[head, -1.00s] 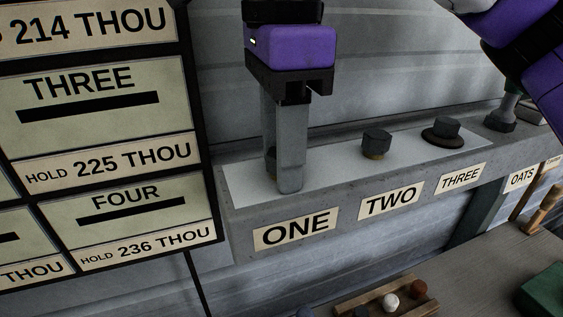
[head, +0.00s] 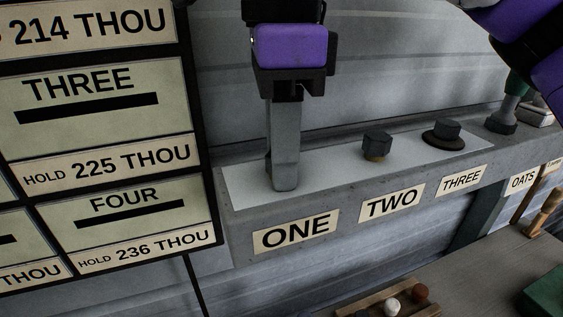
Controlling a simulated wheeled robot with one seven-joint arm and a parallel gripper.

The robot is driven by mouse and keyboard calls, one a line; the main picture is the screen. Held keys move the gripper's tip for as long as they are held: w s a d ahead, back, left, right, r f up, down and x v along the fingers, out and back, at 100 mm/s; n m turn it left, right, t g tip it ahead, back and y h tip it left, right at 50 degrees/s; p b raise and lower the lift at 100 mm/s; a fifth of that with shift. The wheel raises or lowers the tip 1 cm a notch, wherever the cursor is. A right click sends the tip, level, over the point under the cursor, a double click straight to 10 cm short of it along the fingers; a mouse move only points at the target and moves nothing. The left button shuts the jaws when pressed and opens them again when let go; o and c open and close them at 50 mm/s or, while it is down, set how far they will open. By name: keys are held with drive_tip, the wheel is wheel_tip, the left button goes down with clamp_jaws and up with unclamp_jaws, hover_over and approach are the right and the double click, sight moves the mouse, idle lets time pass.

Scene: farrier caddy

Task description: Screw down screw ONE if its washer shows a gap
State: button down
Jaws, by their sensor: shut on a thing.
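My gripper (head: 285,178) points down over the place above the ONE label (head: 295,230) on the grey ledge. Its grey fingers are shut on screw ONE, which they hide in this view, so I cannot tell whether its washer shows a gap. Screw TWO (head: 377,143) is a dark hex head with a brass-coloured part under it, standing on the white strip (head: 325,171). Screw THREE (head: 446,132) is a dark hex head on a wide dark washer.
A board (head: 110,221) with labelled thou values stands at the left. A bench (head: 480,262) at the lower right carries a wooden tray (head: 378,304) with small balls and a green object (head: 546,296). A green-topped tool (head: 506,108) stands at the ledge's right end.

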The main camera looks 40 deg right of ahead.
drive_tip(key=m+b, duration=0.1)
drive_tip(key=m, duration=0.5)
drive_tip(key=shift+f, duration=0.1)
drive_tip(key=c, duration=1.3)
unclamp_jaws()
drive_tip(key=shift+r+n+p, duration=0.2)
drive_tip(key=shift+n+p, duration=0.1)
drive_tip(key=shift+n, duration=0.4)
drive_tip(key=n+p, duration=0.1)
drive_tip(key=n, duration=0.1)
drive_tip(key=shift+n, duration=0.4)
drive_tip(key=shift+f+n, duration=0.15)
drive_tip(key=shift+n, duration=0.55)
